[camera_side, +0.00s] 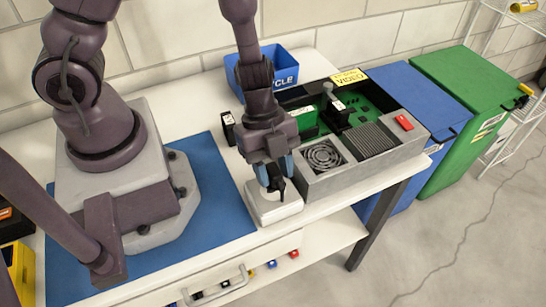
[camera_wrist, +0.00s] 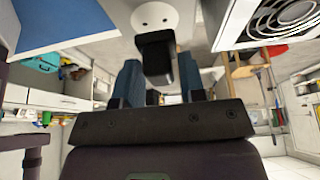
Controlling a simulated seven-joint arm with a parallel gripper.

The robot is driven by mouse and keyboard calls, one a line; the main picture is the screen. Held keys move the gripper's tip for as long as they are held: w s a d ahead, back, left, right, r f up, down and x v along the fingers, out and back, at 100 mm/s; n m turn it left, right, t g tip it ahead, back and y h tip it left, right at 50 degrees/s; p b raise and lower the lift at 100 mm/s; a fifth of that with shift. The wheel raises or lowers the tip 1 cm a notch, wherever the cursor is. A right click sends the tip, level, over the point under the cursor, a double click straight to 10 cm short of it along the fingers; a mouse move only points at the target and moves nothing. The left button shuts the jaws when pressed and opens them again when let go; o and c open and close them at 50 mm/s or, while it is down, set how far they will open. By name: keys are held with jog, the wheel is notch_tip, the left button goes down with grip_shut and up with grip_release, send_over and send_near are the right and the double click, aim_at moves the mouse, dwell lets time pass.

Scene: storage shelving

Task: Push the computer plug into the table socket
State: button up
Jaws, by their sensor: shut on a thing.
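The black computer plug (camera_wrist: 157,58) is held between the blue fingers of my gripper (camera_wrist: 160,82) in the wrist view. The table socket is a white block (camera_side: 280,210) near the table's front edge in the side view. Its round white face with two dark holes (camera_wrist: 155,17) shows just beyond the plug in the wrist view. Both holes are uncovered. In the side view my gripper (camera_side: 271,178) points down over the block, with the dark plug (camera_side: 276,186) between its fingers. The exact gap between plug and socket face is hard to tell.
An open computer case (camera_side: 320,190) with a fan and a red switch stands right beside the socket. A blue bin (camera_side: 290,68) is behind it. A blue mat (camera_side: 215,190) lies to the left. Blue and green bins (camera_side: 470,85) stand right of the table.

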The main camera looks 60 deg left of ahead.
jog(key=shift+f, duration=0.6)
jog(key=shift+f, duration=0.55)
dwell(1.5)
jog(key=o, duration=0.9)
jog(key=shift+o, duration=0.2)
jog(key=shift+a, duration=0.1)
jog(key=v, duration=1.3)
